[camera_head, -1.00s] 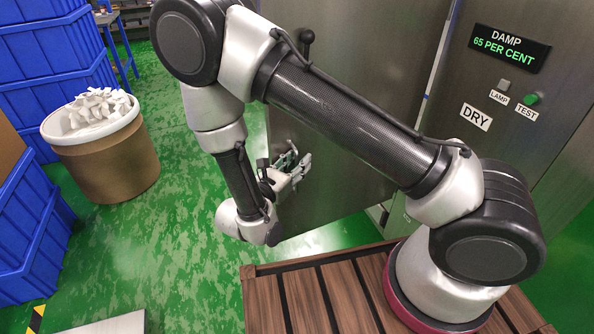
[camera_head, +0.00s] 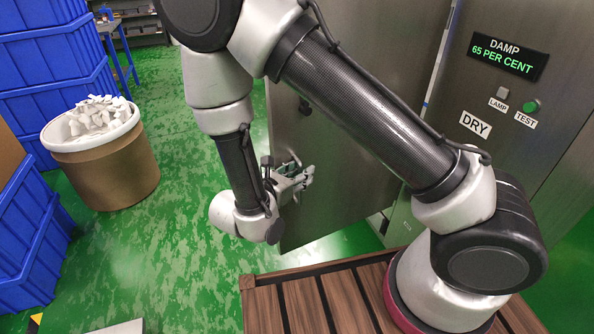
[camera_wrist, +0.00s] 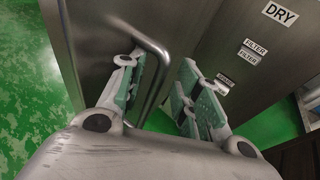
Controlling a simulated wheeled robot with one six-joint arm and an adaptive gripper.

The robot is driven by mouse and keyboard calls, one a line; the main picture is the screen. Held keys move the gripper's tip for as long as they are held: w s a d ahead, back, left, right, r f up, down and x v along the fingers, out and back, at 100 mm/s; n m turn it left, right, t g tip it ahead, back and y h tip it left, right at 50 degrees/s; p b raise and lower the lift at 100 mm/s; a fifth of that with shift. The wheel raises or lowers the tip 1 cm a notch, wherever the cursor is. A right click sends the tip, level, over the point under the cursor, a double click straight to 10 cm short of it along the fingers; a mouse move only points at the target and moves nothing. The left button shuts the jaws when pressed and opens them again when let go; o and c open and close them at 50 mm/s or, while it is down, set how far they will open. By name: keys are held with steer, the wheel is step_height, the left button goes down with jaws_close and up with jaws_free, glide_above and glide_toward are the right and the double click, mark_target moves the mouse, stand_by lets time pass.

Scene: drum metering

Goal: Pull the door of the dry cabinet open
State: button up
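The dry cabinet's grey metal door (camera_head: 350,160) fills the middle of the head view, partly behind my arm. It stands at an angle to the cabinet front (camera_head: 440,215), which bears the DRY label. In the wrist view the door (camera_wrist: 90,45) is on the left, with a bent metal bar handle (camera_wrist: 160,60). My gripper (camera_head: 303,179) is low against the door in the head view. In the wrist view my gripper (camera_wrist: 162,90) is open, and the handle passes between its fingers, nearer the left one. Contact with the handle cannot be told.
A drum (camera_head: 115,170) of white pieces stands at the left, beside stacked blue crates (camera_head: 50,65). A DAMP display (camera_head: 505,58) reads 65 PER CENT above a green TEST button (camera_head: 531,106). Green floor (camera_head: 170,235) lies clear between drum and door. A wooden slatted deck (camera_head: 305,300) is in front.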

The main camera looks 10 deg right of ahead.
steer(key=s, duration=0.7)
steer(key=shift+s+r, duration=0.15)
steer(key=shift+s, duration=0.15)
steer(key=shift+d, duration=0.1)
stand_by(0.5)
steer(key=s+d+r+m+g+y, duration=0.2)
steer(key=s+d+r+m+y, duration=0.1)
steer(key=d+r+m, duration=0.4)
steer(key=s+d+r+m+g+y, duration=0.2)
steer(key=s+d+r+m+y, duration=0.2)
steer(key=d+r+m, duration=0.4)
steer(key=s+d+r+m+g+y, duration=0.2)
steer(key=s+d+r+m+y, duration=0.2)
steer(key=d+r+m, duration=0.3)
step_height(320, 180, up, 4)
steer(key=m, duration=0.4)
steer(key=shift+d+r+m, duration=0.2)
steer(key=shift+r+m, duration=0.05)
steer(key=shift+m, duration=0.15)
